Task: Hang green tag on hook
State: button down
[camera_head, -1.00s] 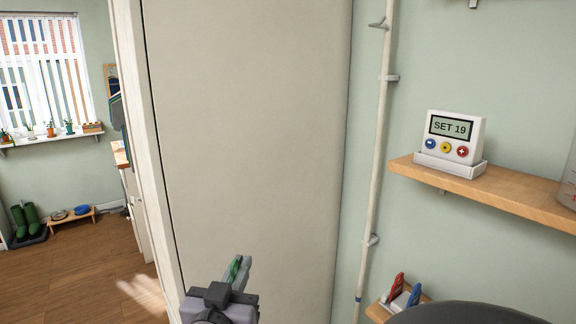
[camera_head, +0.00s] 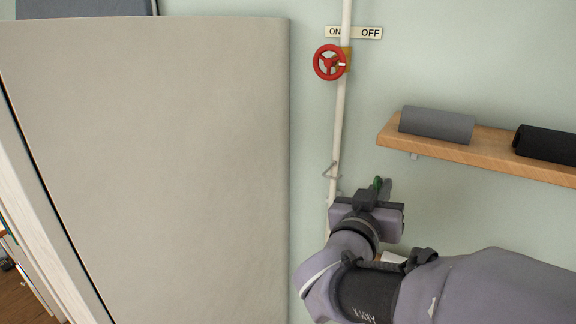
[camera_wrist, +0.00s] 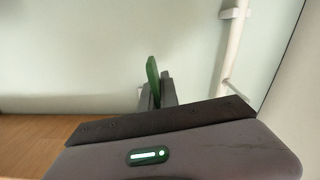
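My gripper (camera_head: 382,188) is in front of the wall, just right of the white pipe. It appears shut on the green tag (camera_head: 377,182), which sticks up between the fingers. In the wrist view the green tag (camera_wrist: 152,78) rises above the dark fingertips (camera_wrist: 160,92). A thin grey hook (camera_head: 331,169) juts from the pipe, left of and slightly above the gripper in the head view. The tag is apart from the hook in the picture. The tag's hole cannot be made out.
The white pipe (camera_head: 340,120) carries a red valve wheel (camera_head: 329,62) beside an ON/OFF sign (camera_head: 370,33). A wooden shelf (camera_head: 480,152) with a grey roll (camera_head: 436,124) and a black roll (camera_head: 546,143) is to the right. A large beige panel (camera_head: 160,150) stands at left.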

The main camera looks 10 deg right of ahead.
jog(key=shift+w+a, duration=0.15)
jog(key=shift+w, duration=0.1)
jog(key=w+a+f, duration=0.1)
jog(key=w+a, duration=0.4)
jog(key=a, duration=0.1)
jog(key=shift+a+f+b, duration=0.25)
jog(key=shift+a+b, duration=0.1)
jog(key=shift+b, duration=0.1)
dwell(0.6)
jog(key=c, duration=1.5)
grip_release()
jog(key=shift+c, duration=0.2)
jog(key=shift+s, duration=0.1)
